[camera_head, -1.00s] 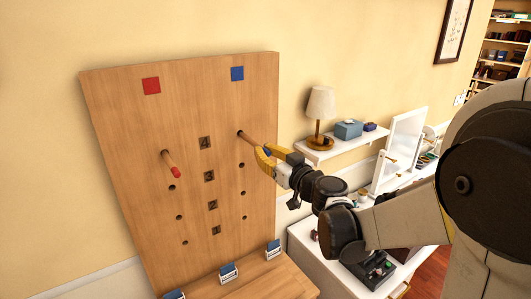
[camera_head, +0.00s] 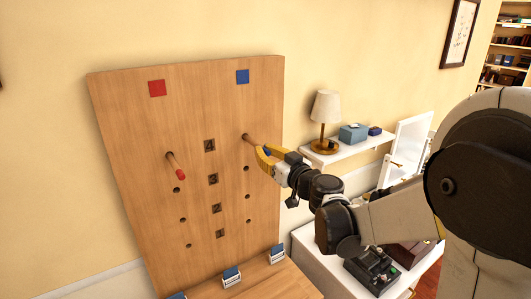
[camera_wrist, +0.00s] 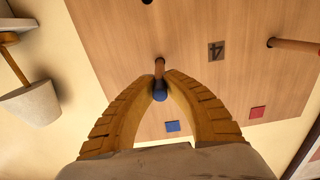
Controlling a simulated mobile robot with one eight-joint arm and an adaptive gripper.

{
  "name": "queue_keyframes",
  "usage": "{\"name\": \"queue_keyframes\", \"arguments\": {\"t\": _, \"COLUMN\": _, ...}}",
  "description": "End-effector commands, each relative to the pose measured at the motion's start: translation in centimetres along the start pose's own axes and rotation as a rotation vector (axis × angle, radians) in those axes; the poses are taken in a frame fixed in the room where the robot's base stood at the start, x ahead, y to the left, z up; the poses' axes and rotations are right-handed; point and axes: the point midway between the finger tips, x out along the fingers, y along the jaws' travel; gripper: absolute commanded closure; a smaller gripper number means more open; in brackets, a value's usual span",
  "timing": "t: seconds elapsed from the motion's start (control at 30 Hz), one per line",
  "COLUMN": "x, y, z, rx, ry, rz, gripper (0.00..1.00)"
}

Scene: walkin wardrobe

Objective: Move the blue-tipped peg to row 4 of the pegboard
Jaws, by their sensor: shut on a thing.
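The blue-tipped peg (camera_head: 252,141) meets the pegboard (camera_head: 140,120) in the right column, level with the number 4 label (camera_head: 209,145). Its wooden shaft stands out from the board, and how deep it sits cannot be told. My gripper (camera_head: 264,153) is shut on the peg near its blue tip. In the wrist view, the two yellow fingers curve in around the blue tip (camera_wrist: 160,95). The red-tipped peg (camera_head: 176,166) sticks out of the left column at about the same row.
Empty holes (camera_head: 247,168) lie below both pegs. A red square (camera_head: 157,88) and a blue square (camera_head: 243,77) top the columns. Small labelled boxes (camera_head: 232,277) stand on the ledge below. A shelf with a lamp (camera_head: 325,118) is close to the right of my gripper.

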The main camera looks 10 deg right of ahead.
Motion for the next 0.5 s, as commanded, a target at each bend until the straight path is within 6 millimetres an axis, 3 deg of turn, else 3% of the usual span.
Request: {"name": "queue_keyframes", "arguments": {"t": 0.5, "x": 1.3, "y": 0.0, "z": 0.0, "rx": 0.0, "ry": 0.0, "rz": 0.0, "gripper": 1.0}}
